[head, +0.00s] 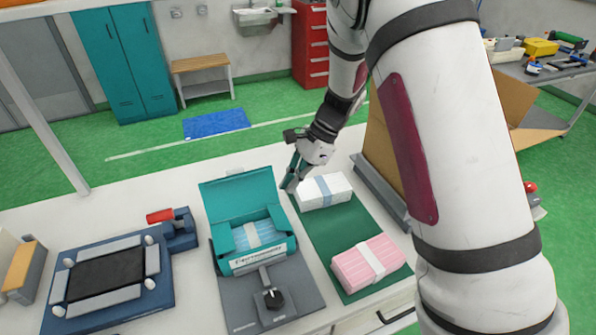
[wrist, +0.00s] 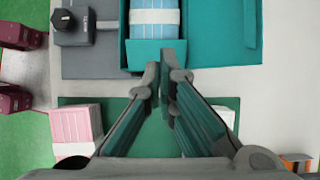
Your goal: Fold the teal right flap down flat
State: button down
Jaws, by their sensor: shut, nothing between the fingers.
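The teal carton (head: 262,262) sits on a grey fixture with its large lid (head: 237,196) raised at the back. A blue banded pack (head: 255,234) lies inside. The teal right flap (head: 281,217) is at the carton's right side and is not flat over the pack; its exact angle is hard to tell. In the wrist view the flap (wrist: 150,53) shows as a teal strip beside the pack. My gripper (head: 288,188) is shut and empty, just right of the lid; its fingertips (wrist: 162,72) appear close to the flap's edge. I cannot tell whether they touch.
A green mat (head: 323,232) right of the carton holds a white pack (head: 322,191) and a pink pack (head: 368,263). A black knob (head: 273,298) stands in front of the carton. A blue frame fixture (head: 75,317) is at left.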

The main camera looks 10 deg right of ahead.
aim_at(271, 215)
jog(key=p+x, duration=0.1)
jog(key=x, duration=0.7)
jog(key=shift+s+a+f+h+p, duration=0.1)
jog(key=shift+a+h+p, duration=0.3)
jog(key=shift+h, duration=0.3)
jog(key=shift+s+a+f+t+h+p, duration=0.1)
jog(key=shift+a+f+t+h+p, duration=0.15)
jog(key=shift+h, duration=0.4)
jog(key=shift+s+a+f+t+h+p, duration=0.15)
jog(key=shift+a+h+p, duration=0.1)
jog(key=shift+h, duration=0.4)
jog(key=shift+w+a+f+h, duration=0.1)
jog(key=shift+h, duration=0.2)
jog(key=shift+f, duration=0.15)
jog(key=shift+a+f, duration=0.1)
jog(key=shift+f, duration=0.05)
